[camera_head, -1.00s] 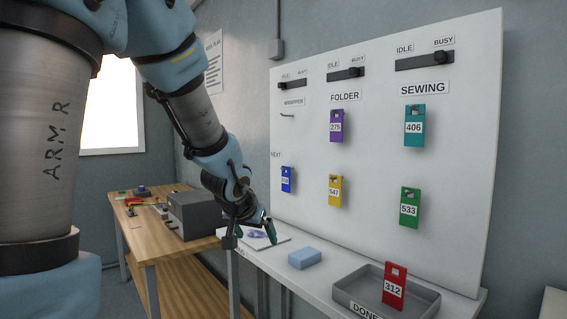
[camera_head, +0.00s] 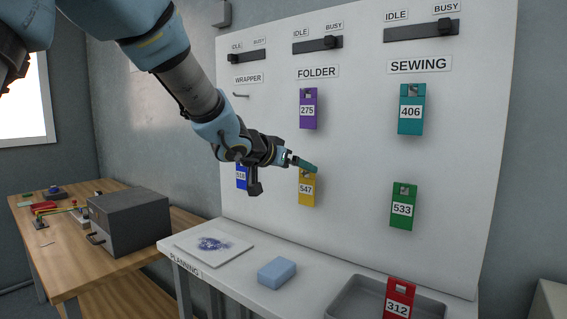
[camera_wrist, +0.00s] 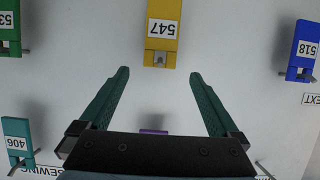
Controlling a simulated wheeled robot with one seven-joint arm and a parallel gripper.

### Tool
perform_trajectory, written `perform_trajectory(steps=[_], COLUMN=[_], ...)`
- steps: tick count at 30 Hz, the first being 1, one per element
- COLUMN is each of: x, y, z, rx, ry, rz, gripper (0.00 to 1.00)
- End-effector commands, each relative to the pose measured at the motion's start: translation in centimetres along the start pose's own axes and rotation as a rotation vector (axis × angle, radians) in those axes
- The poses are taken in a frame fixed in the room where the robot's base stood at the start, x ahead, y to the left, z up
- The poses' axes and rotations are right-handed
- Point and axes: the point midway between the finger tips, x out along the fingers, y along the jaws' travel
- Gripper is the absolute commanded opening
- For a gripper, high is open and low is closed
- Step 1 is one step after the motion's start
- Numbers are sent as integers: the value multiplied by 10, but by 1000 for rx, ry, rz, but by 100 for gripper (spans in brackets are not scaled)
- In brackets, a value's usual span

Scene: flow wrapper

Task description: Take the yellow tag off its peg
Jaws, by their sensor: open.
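The yellow tag (camera_head: 307,190), marked 547, hangs on its peg on the white board, below the FOLDER label. In the wrist view the yellow tag (camera_wrist: 162,28) shows upside down, with its peg through the hole at its lower end. My gripper (camera_head: 312,166) is in front of the board at the top of the yellow tag and covers part of it in the head view. In the wrist view my gripper (camera_wrist: 160,74) is open and empty, its two teal fingers spread wide. The tag lies just beyond the fingertips, between their lines, and is apart from them.
A purple tag (camera_head: 308,110) hangs above, a blue tag (camera_head: 242,178) to the left, and a green tag (camera_head: 403,207) and a teal tag (camera_head: 411,110) to the right. Below are a blue block (camera_head: 277,272), a grey tray (camera_head: 345,287) and a red tag (camera_head: 399,297).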

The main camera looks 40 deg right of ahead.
Motion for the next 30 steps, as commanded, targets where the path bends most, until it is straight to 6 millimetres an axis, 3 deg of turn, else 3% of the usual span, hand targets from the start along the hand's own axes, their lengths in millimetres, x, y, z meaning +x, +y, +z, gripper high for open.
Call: perform_trajectory(steps=[3,10,23,30], x=[23,53,64,64], y=[1,0,-1,-1], z=[0,0,0,0], rx=[1,0,1,0], ry=[-2,-2,-1,-1], rz=[1,-1,-2,-2], gripper=[98,98,98,74])
